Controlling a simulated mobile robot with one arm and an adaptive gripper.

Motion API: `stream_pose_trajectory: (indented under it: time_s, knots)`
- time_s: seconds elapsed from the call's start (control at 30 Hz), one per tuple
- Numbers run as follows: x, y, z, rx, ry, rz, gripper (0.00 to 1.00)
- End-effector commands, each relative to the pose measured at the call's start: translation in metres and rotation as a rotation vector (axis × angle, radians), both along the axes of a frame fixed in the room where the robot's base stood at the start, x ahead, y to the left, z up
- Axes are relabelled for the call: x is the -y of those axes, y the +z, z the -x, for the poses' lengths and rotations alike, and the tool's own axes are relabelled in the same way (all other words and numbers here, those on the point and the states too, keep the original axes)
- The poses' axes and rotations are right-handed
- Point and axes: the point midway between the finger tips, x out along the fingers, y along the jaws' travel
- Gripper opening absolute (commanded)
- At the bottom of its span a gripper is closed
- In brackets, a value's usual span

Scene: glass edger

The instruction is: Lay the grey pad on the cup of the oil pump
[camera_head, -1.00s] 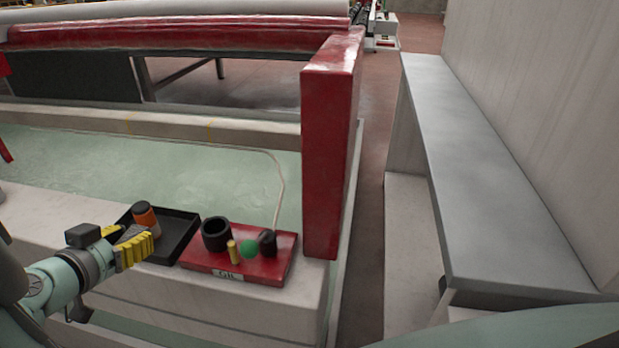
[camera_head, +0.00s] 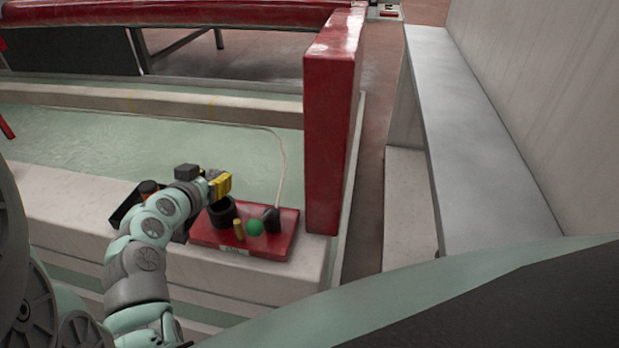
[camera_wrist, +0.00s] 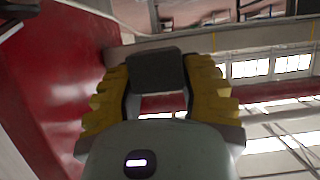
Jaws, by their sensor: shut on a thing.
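The oil pump has a red base (camera_head: 270,249) on the pale ledge, with a label on its front edge. Its black cup (camera_head: 224,214) stands at the base's left end; my gripper partly covers it. My gripper (camera_head: 220,185) has yellow fingers and is just above and behind the cup's rim in the head view. In the wrist view my gripper (camera_wrist: 158,88) is shut on the grey pad (camera_wrist: 157,70), a dark block between the fingers. The pad cannot be made out in the head view. Any gap between pad and cup cannot be judged.
On the pump base stand a yellow pin (camera_head: 239,230), a green ball-shaped knob (camera_head: 255,228) and a black upright part (camera_head: 272,219). Left is a black tray (camera_head: 124,208) with an orange-and-black item (camera_head: 149,188), partly behind my arm. A red post (camera_head: 331,130) rises at right.

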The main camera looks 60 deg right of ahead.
Motion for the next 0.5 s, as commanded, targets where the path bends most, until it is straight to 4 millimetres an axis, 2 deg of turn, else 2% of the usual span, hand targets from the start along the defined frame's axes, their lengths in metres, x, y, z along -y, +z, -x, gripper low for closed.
stream_pose_trajectory:
  time_s: [0.3,0.5]
  knots:
    - [0.003,-0.034,0.003,-0.005,-0.007,-0.003,0.23]
    - [0.002,-0.037,0.002,-0.002,-0.006,-0.002,0.23]
